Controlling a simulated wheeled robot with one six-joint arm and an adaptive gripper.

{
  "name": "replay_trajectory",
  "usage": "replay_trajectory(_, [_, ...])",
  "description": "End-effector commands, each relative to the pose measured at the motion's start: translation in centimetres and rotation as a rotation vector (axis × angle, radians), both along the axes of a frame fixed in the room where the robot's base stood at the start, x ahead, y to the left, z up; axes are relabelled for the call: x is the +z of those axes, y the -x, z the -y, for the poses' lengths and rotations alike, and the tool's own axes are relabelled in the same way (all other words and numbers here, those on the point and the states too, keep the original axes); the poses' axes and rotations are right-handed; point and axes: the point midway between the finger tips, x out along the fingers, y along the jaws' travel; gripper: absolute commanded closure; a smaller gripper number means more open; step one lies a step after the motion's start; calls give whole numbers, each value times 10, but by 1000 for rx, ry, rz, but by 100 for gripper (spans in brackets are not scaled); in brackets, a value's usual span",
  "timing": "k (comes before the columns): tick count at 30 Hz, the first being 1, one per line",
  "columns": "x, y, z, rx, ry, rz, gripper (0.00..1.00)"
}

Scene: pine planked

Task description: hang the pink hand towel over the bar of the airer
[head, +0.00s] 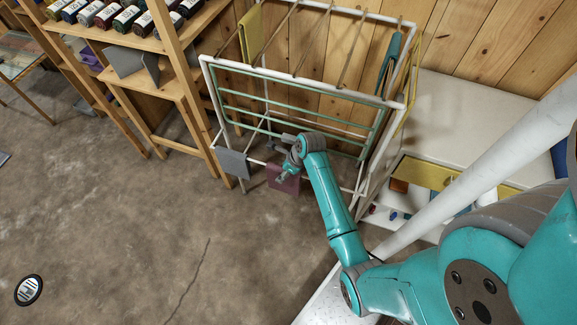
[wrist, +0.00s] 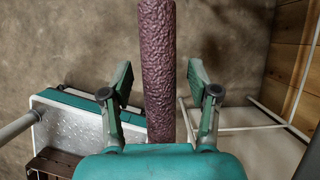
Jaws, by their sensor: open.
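The pink hand towel (head: 284,180), a dull mauve-pink, hangs at the low front of the white airer (head: 215,95); it looks draped over the low front bar, but my gripper partly hides its top. In the wrist view the towel (wrist: 158,35) is a long, textured, rounded fold running between my fingers. My gripper (head: 286,168) is at the towel's top edge. In the wrist view my gripper (wrist: 160,72) is open, with one finger on each side of the fold and visible gaps between.
A grey cloth (head: 233,163) hangs left of the towel. A yellow cloth (head: 250,35) and a teal cloth (head: 390,65) hang on the airer's upper bars. The front floor is mostly clear.

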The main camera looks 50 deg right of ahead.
Motion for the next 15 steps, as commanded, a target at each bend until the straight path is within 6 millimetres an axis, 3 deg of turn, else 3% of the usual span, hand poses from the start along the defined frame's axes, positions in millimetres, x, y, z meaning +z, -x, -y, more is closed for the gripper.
replay_trajectory(6, [-19,-8,-3,0,0,0,40])
replay_trajectory(15, [-24,-9,-3,1,1,1,40])
